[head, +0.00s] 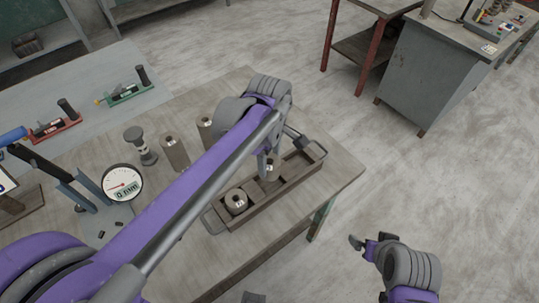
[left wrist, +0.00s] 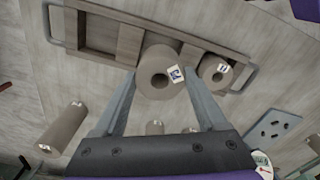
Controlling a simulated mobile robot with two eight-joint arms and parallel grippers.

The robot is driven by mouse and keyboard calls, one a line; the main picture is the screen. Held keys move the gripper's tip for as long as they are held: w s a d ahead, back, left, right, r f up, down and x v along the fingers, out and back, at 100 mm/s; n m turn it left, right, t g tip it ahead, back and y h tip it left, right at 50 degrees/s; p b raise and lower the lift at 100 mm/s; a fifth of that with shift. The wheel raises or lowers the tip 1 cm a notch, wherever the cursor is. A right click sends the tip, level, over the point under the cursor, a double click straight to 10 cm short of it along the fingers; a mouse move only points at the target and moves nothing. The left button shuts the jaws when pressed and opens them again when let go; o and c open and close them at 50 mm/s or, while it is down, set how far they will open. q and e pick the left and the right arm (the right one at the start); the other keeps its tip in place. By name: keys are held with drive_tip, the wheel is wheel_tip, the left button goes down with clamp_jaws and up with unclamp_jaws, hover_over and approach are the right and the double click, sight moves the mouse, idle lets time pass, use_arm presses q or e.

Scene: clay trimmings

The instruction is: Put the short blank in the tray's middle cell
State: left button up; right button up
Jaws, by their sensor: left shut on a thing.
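A grey-brown cylindrical blank (left wrist: 158,72) with a central hole and a white label is between the fingers of my left gripper (left wrist: 160,92), which is shut on it. The head view shows this blank (head: 272,173) at the middle of the long tray (head: 262,213), partly hidden by my arm. I cannot tell whether its base touches the tray floor. Another labelled blank (head: 236,202) stands in the tray's near-left cell; it also shows in the left wrist view (left wrist: 214,72). The opposite end cell (left wrist: 97,35) is empty. My right gripper (head: 370,244) is off the table, its opening unclear.
A dial gauge (head: 122,184) and a grey flanged post (head: 140,146) stand to the left. Open floor lies right of the table.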

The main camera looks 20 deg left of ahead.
use_arm(q)
drive_tip(key=shift+w+f+b, duration=0.1)
drive_tip(key=shift+f+b, duration=2)
drive_tip(key=shift+f, duration=1.55)
drive_tip(key=o, duration=1.6)
wheel_tip(320, 180, up, 11)
drive_tip(key=shift+f+p, duration=0.1)
drive_tip(key=shift+p, duration=0.4)
